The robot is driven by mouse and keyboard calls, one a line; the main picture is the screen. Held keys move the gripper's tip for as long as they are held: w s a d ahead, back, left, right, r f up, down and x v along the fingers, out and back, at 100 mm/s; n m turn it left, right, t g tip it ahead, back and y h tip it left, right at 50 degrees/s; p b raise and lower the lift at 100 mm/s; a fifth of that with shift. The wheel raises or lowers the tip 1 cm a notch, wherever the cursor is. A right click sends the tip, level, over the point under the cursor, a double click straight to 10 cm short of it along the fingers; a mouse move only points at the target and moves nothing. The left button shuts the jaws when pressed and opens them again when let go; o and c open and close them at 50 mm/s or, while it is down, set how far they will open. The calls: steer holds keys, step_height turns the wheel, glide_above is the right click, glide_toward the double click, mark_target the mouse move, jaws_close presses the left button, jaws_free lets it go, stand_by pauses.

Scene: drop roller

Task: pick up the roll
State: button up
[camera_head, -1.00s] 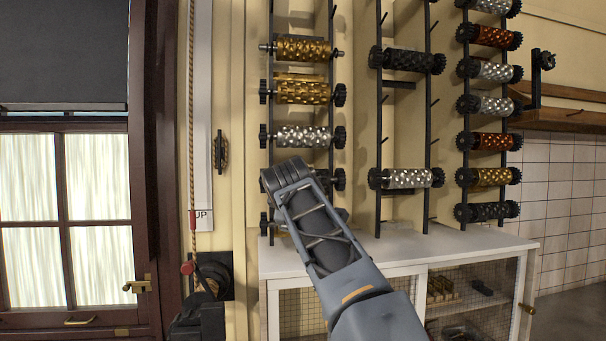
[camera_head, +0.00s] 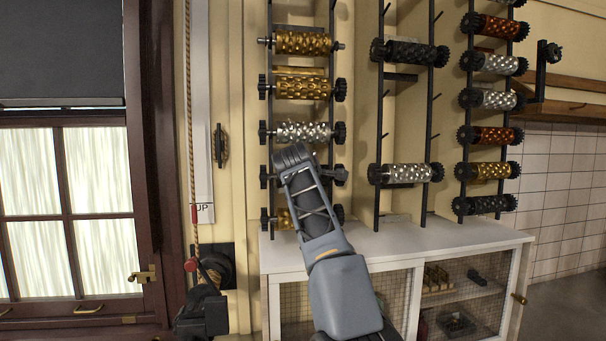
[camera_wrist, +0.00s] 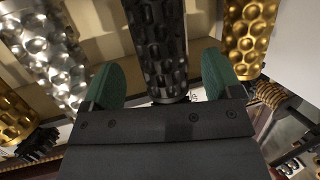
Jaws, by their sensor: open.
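A dark dimpled roll (camera_wrist: 160,45) stands between the two green finger pads of my gripper (camera_wrist: 160,78) in the wrist view. The jaws are open, with a gap on each side of the roll, and its lower end is hidden by the gripper body. In the head view my arm covers the middle of this rack slot, and only the end gears of the roll (camera_head: 341,175) show on the left rack. A silver roll (camera_head: 303,132) hangs just above it; it also shows left in the wrist view (camera_wrist: 45,50). A gold roll (camera_wrist: 248,35) is on the right there.
More gold rolls (camera_head: 303,88) hang higher on the left rack. A middle rack (camera_head: 379,120) and a right rack hold black, silver, copper and gold rolls. A white cabinet (camera_head: 440,240) stands below. A window and a rope with a red knob (camera_head: 191,264) are at left.

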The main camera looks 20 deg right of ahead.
steer(key=p+x, duration=0.2)
steer(key=x, duration=0.2)
steer(key=shift+w+d, duration=0.1)
steer(key=shift+w, duration=0.2)
steer(key=shift+w+d+f+p, duration=0.15)
steer(key=shift+w+p, duration=0.05)
steer(key=shift+p, duration=0.1)
jaws_close()
stand_by(0.4)
steer(key=shift+s+r, duration=0.1)
steer(key=shift+r, duration=0.1)
